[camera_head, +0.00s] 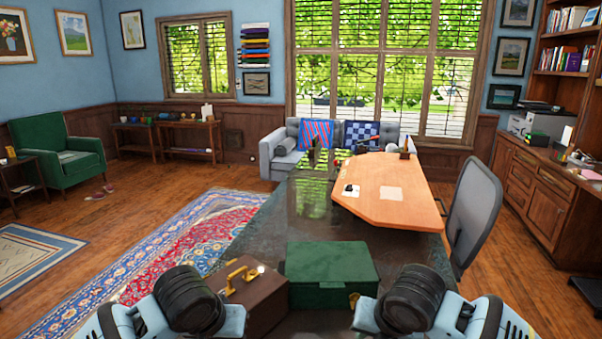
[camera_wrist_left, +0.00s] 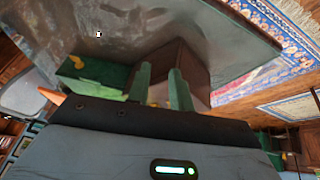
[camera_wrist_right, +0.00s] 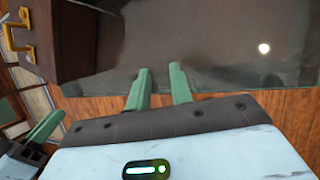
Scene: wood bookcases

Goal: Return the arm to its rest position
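My left gripper (camera_wrist_left: 159,70) shows in the left wrist view as two green fingers with a gap between them, open with nothing between the tips. The brown case and green box lie beyond it. My right gripper (camera_wrist_right: 161,70) shows in the right wrist view, also with its two green fingers apart and empty, against the dark tabletop and floor. In the head view both my arms come in at the bottom left and bottom right, bent, with black joints. Neither gripper's fingers can be seen there.
A dark glossy table (camera_head: 305,205) is ahead, bearing a green box (camera_head: 330,265) and a brown case (camera_head: 257,303) with a brass handle close between my arms. An orange-brown desktop (camera_head: 405,205) adjoins it. A grey chair (camera_head: 474,210) stands right. Open floor and a rug (camera_head: 185,245) lie left.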

